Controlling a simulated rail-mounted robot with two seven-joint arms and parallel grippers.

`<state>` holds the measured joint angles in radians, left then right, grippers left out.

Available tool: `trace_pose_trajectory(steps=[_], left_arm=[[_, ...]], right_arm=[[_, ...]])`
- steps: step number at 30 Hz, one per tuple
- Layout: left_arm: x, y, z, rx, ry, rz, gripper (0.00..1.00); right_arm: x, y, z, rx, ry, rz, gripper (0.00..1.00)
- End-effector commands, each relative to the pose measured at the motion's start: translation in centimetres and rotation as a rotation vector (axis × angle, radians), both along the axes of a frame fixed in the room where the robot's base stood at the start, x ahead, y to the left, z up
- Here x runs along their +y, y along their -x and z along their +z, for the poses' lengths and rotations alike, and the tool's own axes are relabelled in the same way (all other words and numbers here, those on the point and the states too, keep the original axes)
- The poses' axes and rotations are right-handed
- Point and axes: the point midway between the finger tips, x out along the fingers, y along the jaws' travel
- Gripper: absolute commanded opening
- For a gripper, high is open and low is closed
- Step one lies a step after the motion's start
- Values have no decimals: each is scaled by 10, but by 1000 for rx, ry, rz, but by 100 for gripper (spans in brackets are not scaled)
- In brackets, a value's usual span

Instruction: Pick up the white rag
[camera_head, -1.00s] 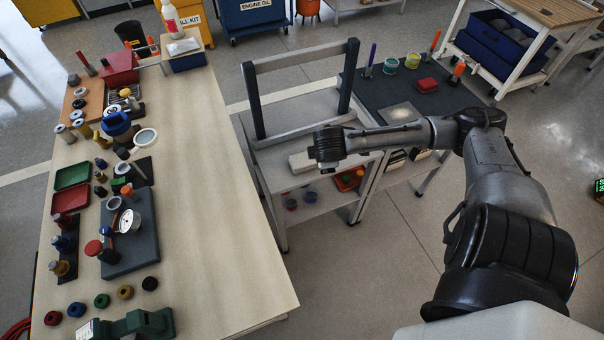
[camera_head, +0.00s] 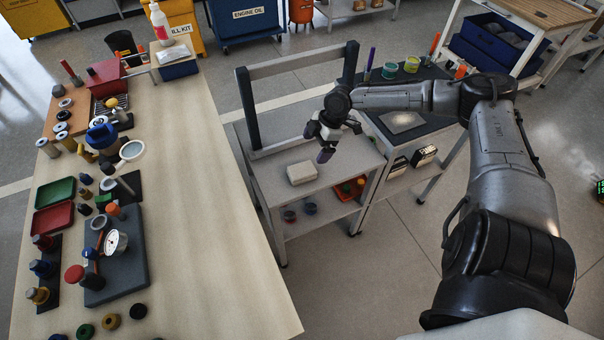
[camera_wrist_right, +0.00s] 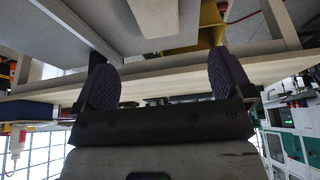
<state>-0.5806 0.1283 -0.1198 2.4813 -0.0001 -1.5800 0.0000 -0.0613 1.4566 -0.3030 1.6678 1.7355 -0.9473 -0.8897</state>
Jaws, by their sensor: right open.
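A white, folded, block-like bundle that looks like the white rag (camera_head: 302,173) lies on the upper shelf of the grey cart (camera_head: 270,172). My right gripper (camera_head: 318,143) hangs above and behind the rag, apart from it, with its fingers pointing down toward the cart. In the right wrist view my right gripper (camera_wrist_right: 164,82) shows two dark ridged fingers spread wide with nothing between them. A pale block (camera_wrist_right: 158,18) at the top edge there may be the rag. My left gripper is out of view.
The cart's dark upright frame (camera_head: 252,108) stands close behind and beside my right gripper. A long wooden bench (camera_head: 200,200) with tools and trays is at left. A black mat (camera_head: 440,98) with a grey flat piece (camera_head: 402,122) lies at right.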

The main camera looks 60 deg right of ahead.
Motion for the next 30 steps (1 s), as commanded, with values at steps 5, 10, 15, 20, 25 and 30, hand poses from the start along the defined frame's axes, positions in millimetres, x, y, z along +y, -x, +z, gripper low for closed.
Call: trace_pose_trajectory(steps=[5,10,15,20,25,30], left_arm=[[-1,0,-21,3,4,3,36],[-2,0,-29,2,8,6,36],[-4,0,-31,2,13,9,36],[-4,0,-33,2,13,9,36],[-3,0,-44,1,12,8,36],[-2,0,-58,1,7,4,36]], right_arm=[[11,-9,-35,-3,-4,0,98],[17,-14,-54,1,-2,-1,98],[20,-17,-63,1,-1,-1,98],[21,-18,-67,2,0,-1,98],[23,-22,-82,0,-1,-2,98],[29,-28,-103,1,-1,-1,98]])
